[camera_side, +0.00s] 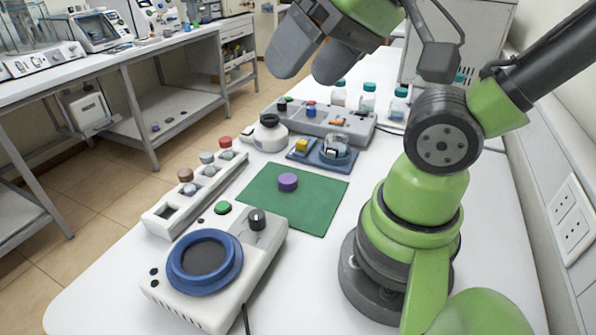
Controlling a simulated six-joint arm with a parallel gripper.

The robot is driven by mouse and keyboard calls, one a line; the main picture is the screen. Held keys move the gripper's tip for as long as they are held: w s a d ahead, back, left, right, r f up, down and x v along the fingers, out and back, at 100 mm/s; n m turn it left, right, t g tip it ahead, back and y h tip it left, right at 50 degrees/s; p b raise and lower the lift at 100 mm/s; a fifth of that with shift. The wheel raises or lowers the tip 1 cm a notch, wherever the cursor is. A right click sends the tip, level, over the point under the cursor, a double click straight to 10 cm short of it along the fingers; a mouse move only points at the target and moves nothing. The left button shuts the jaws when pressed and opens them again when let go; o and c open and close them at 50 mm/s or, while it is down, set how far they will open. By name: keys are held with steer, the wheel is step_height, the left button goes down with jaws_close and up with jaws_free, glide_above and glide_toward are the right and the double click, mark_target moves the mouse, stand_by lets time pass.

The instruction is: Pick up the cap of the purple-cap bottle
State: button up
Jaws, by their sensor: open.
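A purple cap (288,182) sits on the green mat (312,216) in the middle of the table. It is seen from above, and no bottle body can be made out beneath it. My gripper (310,68) is at the top of the view, with its two dark fingers apart and empty. It is well above the table and not touching the cap.
A white device with a blue ring (205,262) stands in front of the mat. A rack with capped vials (195,190) is to the left. A blue tray (323,157), a grey rack (318,119) and teal-capped bottles (368,98) stand behind.

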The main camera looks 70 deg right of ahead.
steer(key=w+d+f+m+g+h, duration=0.1)
steer(key=w+d+f+m+g, duration=0.2)
steer(key=w+m, duration=0.35)
steer(key=m+g, duration=0.3)
steer(key=m, duration=1.6)
glide_above(288, 178)
steer(key=s, duration=0.1)
steer(key=f, duration=2.1)
steer(key=shift+s+d+f, duration=0.15)
steer(key=shift+s+d, duration=0.05)
steer(key=shift+d, duration=0.2)
steer(key=f, duration=0.3)
steer(key=w+a+f, duration=0.1)
steer(key=shift+w+f, duration=0.1)
steer(key=shift+f, duration=1)
steer(key=c, duration=1)
